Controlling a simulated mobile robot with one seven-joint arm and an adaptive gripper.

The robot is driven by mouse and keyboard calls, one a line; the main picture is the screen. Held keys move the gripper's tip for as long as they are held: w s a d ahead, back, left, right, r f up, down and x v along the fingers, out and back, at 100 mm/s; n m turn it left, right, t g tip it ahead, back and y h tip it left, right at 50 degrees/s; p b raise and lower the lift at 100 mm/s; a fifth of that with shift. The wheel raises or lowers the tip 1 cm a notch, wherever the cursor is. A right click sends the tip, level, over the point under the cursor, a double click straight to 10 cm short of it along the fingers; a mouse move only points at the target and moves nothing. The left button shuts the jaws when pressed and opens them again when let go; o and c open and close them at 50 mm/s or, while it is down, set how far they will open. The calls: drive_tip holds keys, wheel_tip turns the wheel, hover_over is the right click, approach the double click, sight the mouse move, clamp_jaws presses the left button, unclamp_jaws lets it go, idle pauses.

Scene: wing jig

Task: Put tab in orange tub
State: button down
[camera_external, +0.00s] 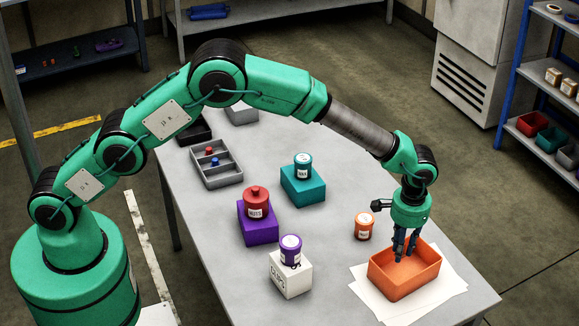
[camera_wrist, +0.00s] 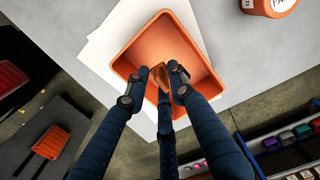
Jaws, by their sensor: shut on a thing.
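The orange tub (camera_external: 418,280) is an open rectangular tray at the front right of the table; in the wrist view its rim and inside (camera_wrist: 160,38) lie below my fingers. My gripper (camera_external: 401,255) points down over the tub, its fingertips at or just inside the rim. In the wrist view my gripper (camera_wrist: 155,92) is shut on a small orange-brown piece, the tab (camera_wrist: 154,84), held between the fingertips over the tub's opening. The tab is mostly hidden by the fingers and cannot be made out in the external view. I cannot tell whether it touches the tub's floor.
White paper sheets (camera_external: 366,296) lie under the tub. An orange jar (camera_external: 364,226) stands close behind it, left. Further left are a teal box (camera_external: 302,187), a purple box (camera_external: 257,226), a white box (camera_external: 290,277) with jars on them, and a grey divided tray (camera_external: 217,170).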

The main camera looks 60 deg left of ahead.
drive_tip(key=b, duration=0.1)
hover_over(395, 279)
drive_tip(key=shift+d+f, duration=0.1)
drive_tip(key=shift+f, duration=2.75)
drive_tip(key=shift+f, duration=0.1)
drive_tip(key=shift+f+b, duration=0.5)
drive_tip(key=shift+f, duration=1.3)
drive_tip(key=shift+f, duration=0.1)
drive_tip(key=c, duration=1.5)
unclamp_jaws()
wheel_tip(395, 279, up, 12)
drive_tip(key=p, duration=0.2)
drive_tip(key=shift+d+p, duration=0.1)
drive_tip(key=shift+p, duration=0.25)
drive_tip(key=shift+r, duration=0.2)
